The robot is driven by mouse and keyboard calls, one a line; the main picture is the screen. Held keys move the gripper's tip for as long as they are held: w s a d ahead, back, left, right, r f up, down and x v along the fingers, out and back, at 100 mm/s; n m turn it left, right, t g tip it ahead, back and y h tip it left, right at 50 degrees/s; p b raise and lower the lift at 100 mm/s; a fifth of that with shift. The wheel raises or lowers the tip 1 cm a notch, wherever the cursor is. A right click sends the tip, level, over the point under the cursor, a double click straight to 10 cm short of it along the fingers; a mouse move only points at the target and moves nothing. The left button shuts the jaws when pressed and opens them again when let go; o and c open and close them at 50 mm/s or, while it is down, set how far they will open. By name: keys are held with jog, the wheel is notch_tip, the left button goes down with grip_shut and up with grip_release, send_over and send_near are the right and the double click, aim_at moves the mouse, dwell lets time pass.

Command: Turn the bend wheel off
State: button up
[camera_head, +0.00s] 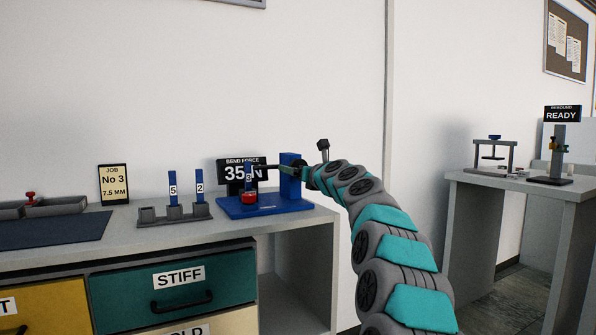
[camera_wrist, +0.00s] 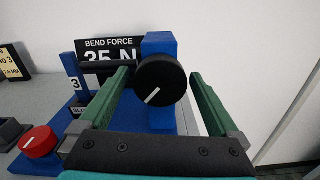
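The bend wheel (camera_wrist: 163,84) is a round black knob with a white pointer line, on a blue upright post (camera_wrist: 163,45). The line slants toward lower left in the wrist view. My gripper (camera_wrist: 160,76) is open, its green fingers on either side of the wheel with narrow gaps showing. In the head view my gripper (camera_head: 308,175) is at the right of the blue bend rig (camera_head: 270,208) and mostly hides the wheel. A blue strip marked 3 (camera_head: 248,178) stands in the rig. The bend force display (camera_wrist: 97,55) reads 35 N.
A red knob (camera_wrist: 38,141) sits on the rig's base, left of the gripper. A rack (camera_head: 155,217) holds strips 5 and 2. A job card (camera_head: 113,184) reads No 3, 7.5 MM. A second table (camera_head: 540,184) carries a press and a READY sign (camera_head: 562,114).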

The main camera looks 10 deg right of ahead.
jog(key=c, duration=1.3)
jog(key=shift+r+n+p, duration=0.35)
jog(key=shift+n+p, duration=0.25)
jog(key=shift+p, duration=0.55)
jog(key=shift+f+n, duration=0.25)
jog(key=shift+n, duration=0.75)
jog(key=o, duration=1.4)
jog(key=shift+b+v, duration=0.4)
jog(key=shift+v, duration=3.5)
